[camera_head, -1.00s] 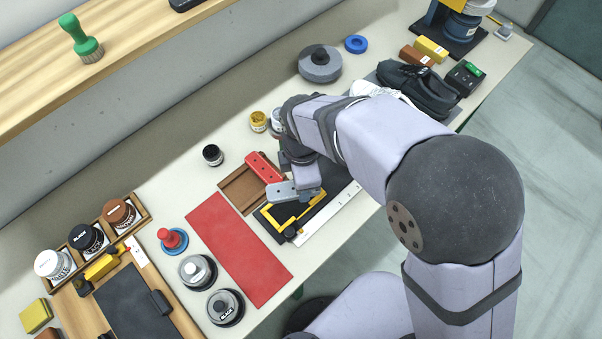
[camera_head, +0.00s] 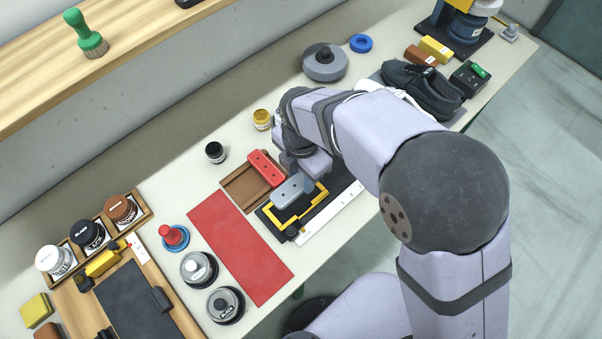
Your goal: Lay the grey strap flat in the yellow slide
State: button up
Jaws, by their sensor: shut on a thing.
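The grey strap (camera_head: 287,191) is a short light-grey bar with small dark holes. My gripper (camera_head: 308,183) is shut on its right end; the fingertips are partly hidden by my wrist. The yellow slide (camera_head: 307,212) is a yellow-edged channel on a black base. The strap is over the slide's upper left part, roughly in line with its long side. I cannot tell whether it touches the slide floor or hangs just above it.
A red strap (camera_head: 264,167) lies at a brown tray (camera_head: 240,190) just left of the slide. A white ruler strip (camera_head: 330,215) runs along the slide's front. A red mat (camera_head: 238,247) lies to the left. A dark shoe (camera_head: 425,88) stands to the right.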

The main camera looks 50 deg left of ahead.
jog(key=b, duration=0.4)
send_over(302, 197)
jog(key=shift+a+f, duration=0.2)
jog(key=shift+f, duration=2.3)
jog(key=shift+f+b, duration=0.6)
jog(key=shift+f, duration=0.55)
jog(key=shift+f, duration=0.5)
jog(key=o, duration=1.1)
jog(key=shift+d+f, duration=0.1)
jog(key=shift+d, duration=0.05)
jog(key=shift+a+r+b, duration=0.15)
jog(key=shift+r+b, duration=0.4)
jog(key=shift+r, duration=1.4)
jog(key=shift+a+r+b, duration=0.1)
jog(key=shift+r+b, duration=0.45)
jog(key=shift+r, duration=1.4)
